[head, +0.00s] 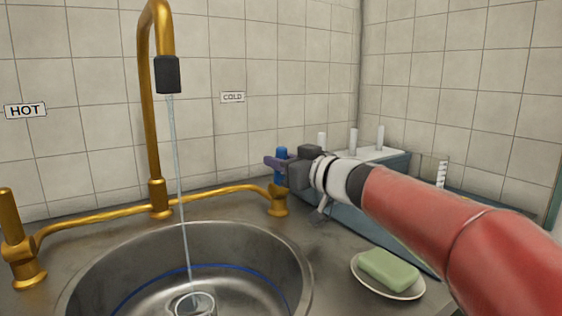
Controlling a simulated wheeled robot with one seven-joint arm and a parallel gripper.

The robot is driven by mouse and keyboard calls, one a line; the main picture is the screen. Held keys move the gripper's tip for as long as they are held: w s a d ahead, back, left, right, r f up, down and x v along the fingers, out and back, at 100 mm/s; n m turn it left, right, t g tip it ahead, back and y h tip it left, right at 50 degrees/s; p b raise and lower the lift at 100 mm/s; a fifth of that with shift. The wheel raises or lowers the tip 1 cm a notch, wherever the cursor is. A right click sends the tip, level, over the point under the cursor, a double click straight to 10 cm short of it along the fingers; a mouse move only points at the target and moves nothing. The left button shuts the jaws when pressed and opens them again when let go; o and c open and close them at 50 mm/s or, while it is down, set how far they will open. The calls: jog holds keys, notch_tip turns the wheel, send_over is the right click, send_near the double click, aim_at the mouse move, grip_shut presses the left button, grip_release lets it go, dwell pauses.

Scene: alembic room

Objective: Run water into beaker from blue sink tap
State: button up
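Water (178,170) runs in a thin stream from the black nozzle (168,75) of the brass tap (150,110). The blue tap handle (281,153) stands on the right brass valve, below the COLD sign (232,97). My gripper (275,164) is at this handle, reaching in from the right. Its fingers are small and partly hidden, so I cannot tell whether they are open or shut.
The round steel sink (290,262) has a blue ring inside. A green soap bar (389,268) lies on a white dish (358,275) right of the sink, below my arm. A blue-grey box with white pegs (353,142) stands behind my arm. A HOT sign (25,110) hangs at left.

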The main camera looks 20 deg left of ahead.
grip_shut()
jog(key=shift+f, duration=0.1)
jog(key=shift+d+f+b, duration=0.1)
jog(key=shift+b, duration=0.35)
jog(key=shift+s+y, duration=0.15)
jog(key=shift+y, duration=0.15)
jog(key=o, duration=0.6)
grip_release()
jog(key=shift+d, duration=0.1)
jog(key=shift+o, duration=0.2)
